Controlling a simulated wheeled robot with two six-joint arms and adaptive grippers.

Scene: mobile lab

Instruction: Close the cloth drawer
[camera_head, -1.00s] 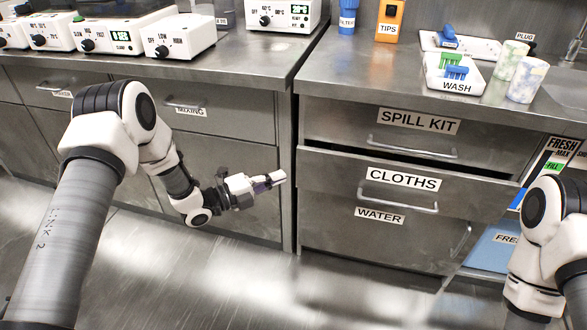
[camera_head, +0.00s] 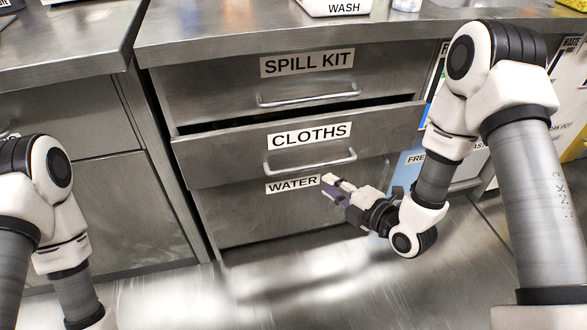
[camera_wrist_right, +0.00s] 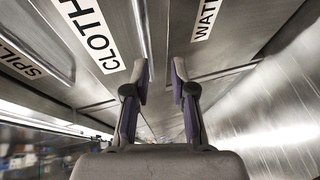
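The cloth drawer (camera_head: 225,157), labelled CLOTHS, stands a little open below the SPILL KIT drawer, with a dark gap along its top edge. Its bar handle (camera_head: 312,166) is free of any gripper. My right gripper (camera_head: 328,185) is in front of the WATER drawer, just below the right part of that handle. In the right wrist view its two purple-padded fingers (camera_wrist_right: 161,72) are apart with nothing between them. The CLOTHS label (camera_wrist_right: 95,38) shows to their left and the handle (camera_wrist_right: 142,35) runs near the left fingertip. My left gripper is out of view; only its arm shows at the left.
The SPILL KIT drawer (camera_head: 200,92) above looks shut. The WATER drawer (camera_head: 240,220) is below. A counter (camera_head: 230,30) runs along the top. A blue panel marked FRE (camera_head: 405,168) is to the right. The floor in front (camera_head: 290,290) is clear.

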